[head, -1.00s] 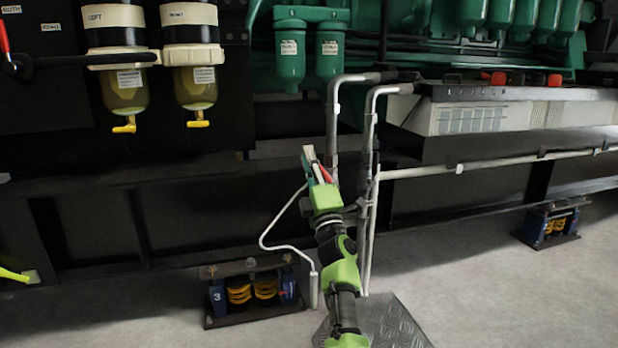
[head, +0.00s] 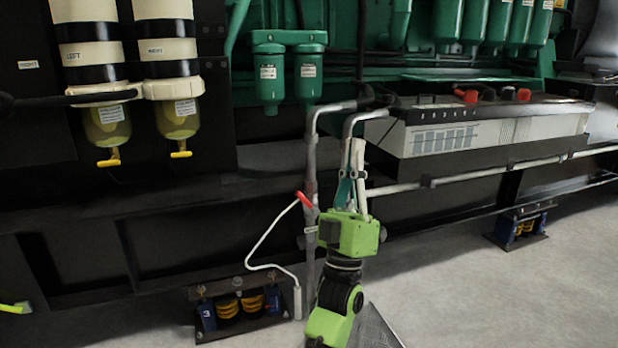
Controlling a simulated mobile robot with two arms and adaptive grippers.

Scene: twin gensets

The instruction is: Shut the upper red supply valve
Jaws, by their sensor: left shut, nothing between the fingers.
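A short red lever handle (head: 304,199) slants down to the right at the left grey vertical pipe (head: 311,165), just above a small white tag. It is the only red lever that I see here, and I cannot tell whether it is the upper one. Its pivot is too small to make out. My left gripper (head: 356,152) is shut and empty, with its fingers pointing up in front of the right pipe. It stands to the right of the red handle and apart from it in the picture. The gripper covers part of the right pipe. My right gripper is not in view.
A thin white hose (head: 262,241) loops left of the pipes. A battery box (head: 445,139) stands behind on the right. Filters with yellow drains (head: 181,154) hang at the left. A spring mount (head: 240,304) sits low, and grey floor (head: 480,300) is clear at right.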

